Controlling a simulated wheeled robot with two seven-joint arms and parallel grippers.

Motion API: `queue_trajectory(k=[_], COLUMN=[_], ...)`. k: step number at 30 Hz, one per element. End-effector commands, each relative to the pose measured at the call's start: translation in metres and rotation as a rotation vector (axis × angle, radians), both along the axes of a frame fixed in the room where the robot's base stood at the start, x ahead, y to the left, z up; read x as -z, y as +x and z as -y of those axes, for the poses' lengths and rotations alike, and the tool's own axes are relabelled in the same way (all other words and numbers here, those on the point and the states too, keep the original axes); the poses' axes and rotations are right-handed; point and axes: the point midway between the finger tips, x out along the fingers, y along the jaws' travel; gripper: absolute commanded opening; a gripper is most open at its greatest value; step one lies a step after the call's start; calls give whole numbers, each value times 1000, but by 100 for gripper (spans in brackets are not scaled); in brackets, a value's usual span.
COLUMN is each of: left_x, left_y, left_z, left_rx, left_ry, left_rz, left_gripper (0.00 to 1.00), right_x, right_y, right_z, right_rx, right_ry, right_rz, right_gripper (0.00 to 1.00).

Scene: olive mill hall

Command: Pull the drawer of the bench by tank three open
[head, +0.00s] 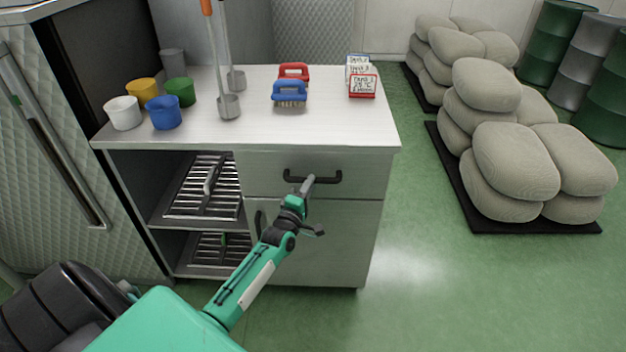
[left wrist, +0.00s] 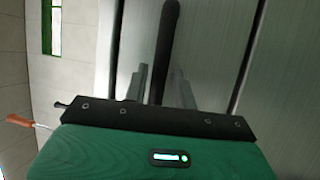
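The bench (head: 230,137) stands in front of me with a pale top and grey metal fronts. Its drawer (head: 262,165) is shut, under the top on the right, with a black bar handle (head: 327,178). My left gripper (head: 307,184) is at this handle. In the left wrist view the black handle (left wrist: 168,40) runs between the two fingers of the gripper (left wrist: 159,88), one on each side. The fingers are apart, with a narrow gap beside the bar, so they do not look clamped. My right gripper is not in view.
Coloured cups, a red and a blue brush (head: 289,93), tall tools and small signs (head: 362,86) stand on the bench top. Open shelves with racks (head: 203,187) are left of the drawer; a cupboard door (head: 335,240) is below. Sacks (head: 515,160) lie right. Green floor between is clear.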

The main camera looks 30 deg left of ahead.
Motion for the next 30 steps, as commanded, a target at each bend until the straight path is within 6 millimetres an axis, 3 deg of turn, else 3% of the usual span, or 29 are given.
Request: queue_trajectory(k=[7,18,19,23,30], left_x=[-4,-5,-5,-5,-5], left_y=[25,29,29,29,28], left_z=[-4,-4,-4,-5,-4], left_rx=[0,0,0,0,0], left_ry=[-1,0,0,0,0], left_rz=[0,-1,-1,-1,-1], left_gripper=[27,27,25,0,0], right_x=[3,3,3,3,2], right_y=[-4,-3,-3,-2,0], right_z=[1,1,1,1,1], right_rx=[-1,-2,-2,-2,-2], right_ry=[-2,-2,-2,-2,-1], right_rz=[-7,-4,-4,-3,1], right_gripper=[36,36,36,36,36])
